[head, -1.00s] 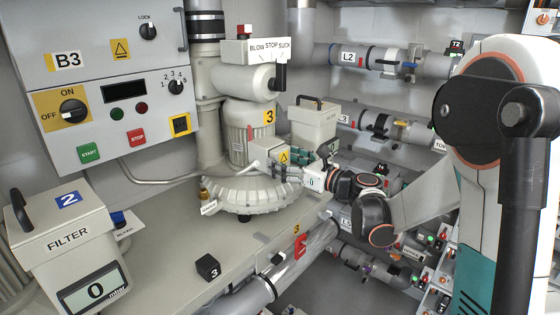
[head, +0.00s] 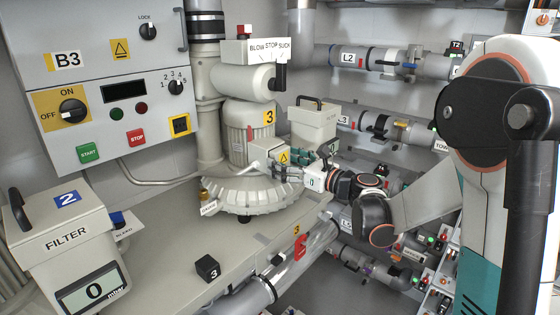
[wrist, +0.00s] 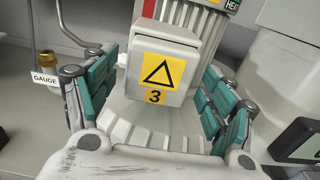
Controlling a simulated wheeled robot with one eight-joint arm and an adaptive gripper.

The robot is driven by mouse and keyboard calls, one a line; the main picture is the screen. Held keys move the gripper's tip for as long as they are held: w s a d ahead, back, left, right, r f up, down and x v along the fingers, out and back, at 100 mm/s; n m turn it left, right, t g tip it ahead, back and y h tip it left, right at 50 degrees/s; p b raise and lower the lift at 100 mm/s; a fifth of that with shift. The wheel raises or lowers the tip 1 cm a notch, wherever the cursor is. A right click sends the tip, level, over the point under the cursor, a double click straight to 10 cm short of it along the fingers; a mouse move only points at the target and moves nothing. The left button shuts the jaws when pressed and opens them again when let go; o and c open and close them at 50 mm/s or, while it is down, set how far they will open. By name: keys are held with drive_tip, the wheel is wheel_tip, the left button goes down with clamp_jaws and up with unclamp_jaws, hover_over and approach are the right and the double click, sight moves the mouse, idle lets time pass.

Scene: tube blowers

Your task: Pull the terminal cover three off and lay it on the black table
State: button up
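In the head view the cover (head: 268,152) is partly hidden by my fingers. My gripper (wrist: 155,100) is open, with its teal-padded fingers on either side of the cover and gaps between pads and cover. In the head view my gripper (head: 288,168) points left at the cover. The cover is still seated on the motor. I cannot make out a black table in these frames.
The ribbed blower housing (head: 245,197) lies below the cover. A gauge fitting (wrist: 46,65) stands at left in the wrist view. A handled box (head: 316,122) is close behind my gripper.

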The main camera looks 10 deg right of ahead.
drive_tip(key=c, duration=1.3)
drive_tip(key=shift+c, duration=0.2)
drive_tip(key=v, duration=0.6)
drive_tip(key=shift+b, duration=0.3)
